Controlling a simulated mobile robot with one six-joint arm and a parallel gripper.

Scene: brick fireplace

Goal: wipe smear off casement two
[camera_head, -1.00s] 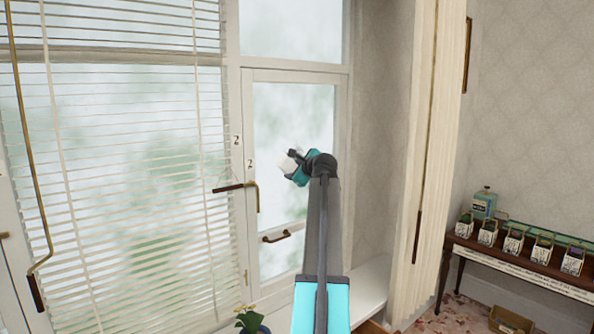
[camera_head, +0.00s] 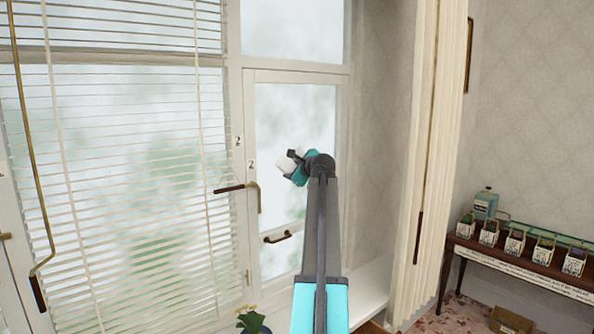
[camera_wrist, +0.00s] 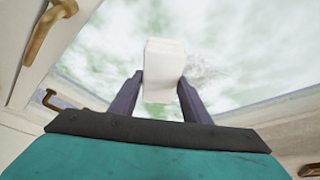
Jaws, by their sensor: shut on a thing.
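Casement two (camera_head: 248,215) is the white-framed narrow window with a "2" on its left stile, right of the blinds. Its pane (camera_head: 285,110) looks cloudy over a blurred green outdoors. My gripper (camera_head: 287,165) is in front of the middle of this pane. In the wrist view my gripper (camera_wrist: 160,92) is shut on a white cloth or pad (camera_wrist: 164,62), held between both fingertips. Pale, streaky marks, perhaps the smear (camera_wrist: 205,72), show on the glass right of the pad. I cannot tell whether the pad touches the glass.
A brass handle with a dark grip (camera_head: 236,187) juts out at the casement's left, and another handle (camera_head: 277,237) sits low. Blinds (camera_head: 120,180) hang left, a cream curtain (camera_head: 430,150) right. A plant (camera_head: 251,320) stands below. A side table (camera_head: 500,262) holds several small boxes.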

